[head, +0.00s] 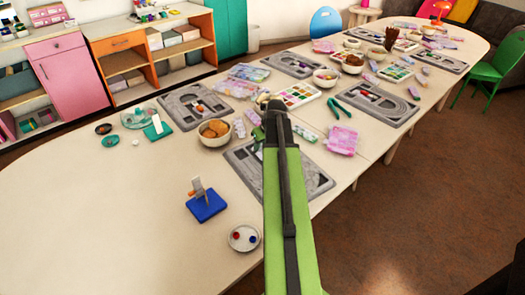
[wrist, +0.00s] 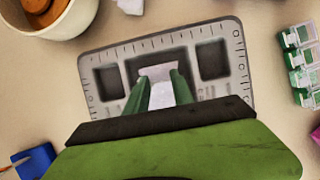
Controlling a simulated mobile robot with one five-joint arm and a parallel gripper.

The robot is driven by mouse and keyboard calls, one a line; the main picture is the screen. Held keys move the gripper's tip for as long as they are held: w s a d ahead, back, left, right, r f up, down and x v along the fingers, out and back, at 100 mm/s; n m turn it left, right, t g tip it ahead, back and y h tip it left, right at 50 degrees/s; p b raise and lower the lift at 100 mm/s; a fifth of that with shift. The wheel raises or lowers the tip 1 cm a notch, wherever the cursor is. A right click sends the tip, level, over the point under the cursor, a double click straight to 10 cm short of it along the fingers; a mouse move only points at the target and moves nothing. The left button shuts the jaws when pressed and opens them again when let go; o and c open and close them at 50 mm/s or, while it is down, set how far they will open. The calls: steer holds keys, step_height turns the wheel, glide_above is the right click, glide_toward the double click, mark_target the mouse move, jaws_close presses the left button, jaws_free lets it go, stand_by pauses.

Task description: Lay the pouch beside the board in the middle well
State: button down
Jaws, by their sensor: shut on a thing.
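The grey bead board (wrist: 240,70) lies under my gripper in the wrist view, with ruler marks along its edge. It has a left well (wrist: 109,83), a middle well (wrist: 140,68) and a right well (wrist: 213,59). My gripper (wrist: 159,86) is shut on a small white pouch (wrist: 158,72), which overlaps the middle well in this view. I cannot tell whether the pouch touches the well floor. In the head view the same board (head: 315,183) is partly hidden behind my arm, and the pouch is hidden.
A bowl of brown rounds (head: 214,132) stands behind the board; it also shows in the wrist view (wrist: 75,20). Green-lidded containers (wrist: 300,65) lie right of the board. A blue block stand (head: 207,207) and a bead dish (head: 243,238) stand to the left. The table's left end is mostly clear.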

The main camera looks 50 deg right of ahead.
steer(key=shift+f, duration=0.4)
steer(key=c, duration=1.1)
jaws_free()
steer(key=shift+r, duration=0.1)
steer(key=p+v, duration=1.1)
steer(key=v, duration=0.1)
steer(key=shift+r+p, duration=0.15)
steer(key=shift+p, duration=0.15)
